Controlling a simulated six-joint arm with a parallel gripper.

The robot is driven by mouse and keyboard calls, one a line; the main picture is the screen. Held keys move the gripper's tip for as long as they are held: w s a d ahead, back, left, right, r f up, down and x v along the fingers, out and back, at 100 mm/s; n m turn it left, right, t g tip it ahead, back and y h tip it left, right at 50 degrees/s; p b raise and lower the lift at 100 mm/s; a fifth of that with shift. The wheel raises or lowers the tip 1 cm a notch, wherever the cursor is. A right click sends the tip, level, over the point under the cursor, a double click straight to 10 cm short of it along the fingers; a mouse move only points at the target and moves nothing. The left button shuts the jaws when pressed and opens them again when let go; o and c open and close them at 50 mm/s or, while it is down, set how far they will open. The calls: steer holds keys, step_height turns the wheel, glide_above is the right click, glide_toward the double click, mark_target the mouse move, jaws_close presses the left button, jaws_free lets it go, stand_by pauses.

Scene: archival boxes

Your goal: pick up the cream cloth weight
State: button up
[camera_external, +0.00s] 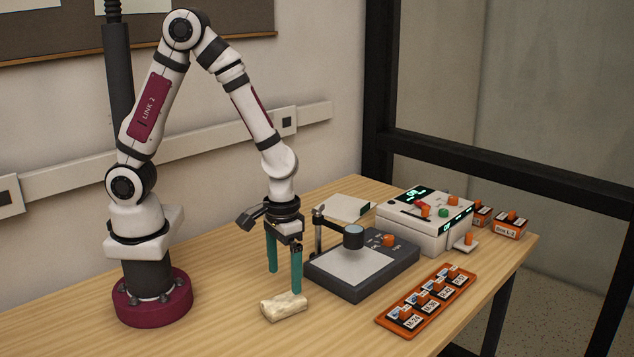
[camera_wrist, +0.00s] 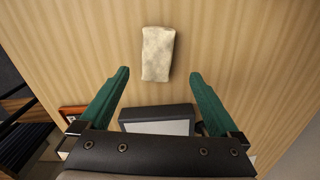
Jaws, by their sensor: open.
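The cream cloth weight (camera_external: 284,306) is a small, mottled, pillow-like block lying on the wooden table near its front edge. In the wrist view the cloth weight (camera_wrist: 158,54) lies beyond the fingertips, roughly in line with the gap between them. My gripper (camera_external: 284,281) has two green fingers pointing down. It is open and empty, above the table and just behind the weight in the outside view. In the wrist view my gripper (camera_wrist: 160,73) shows its fingers spread wide, apart from the weight. Nothing hides the weight.
A dark grey stand with a pale plate (camera_external: 352,291) is close to the right of my gripper. An orange tray (camera_external: 384,319) of labelled items lies at right. A white device (camera_external: 408,237) and small orange boxes (camera_external: 508,230) stand farther back. The table left of the weight is clear.

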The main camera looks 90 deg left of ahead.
mark_target(289, 297)
steer(key=f, duration=0.5)
steer(key=shift+w+f, duration=0.35)
steer(key=shift+w, duration=0.05)
jaws_close()
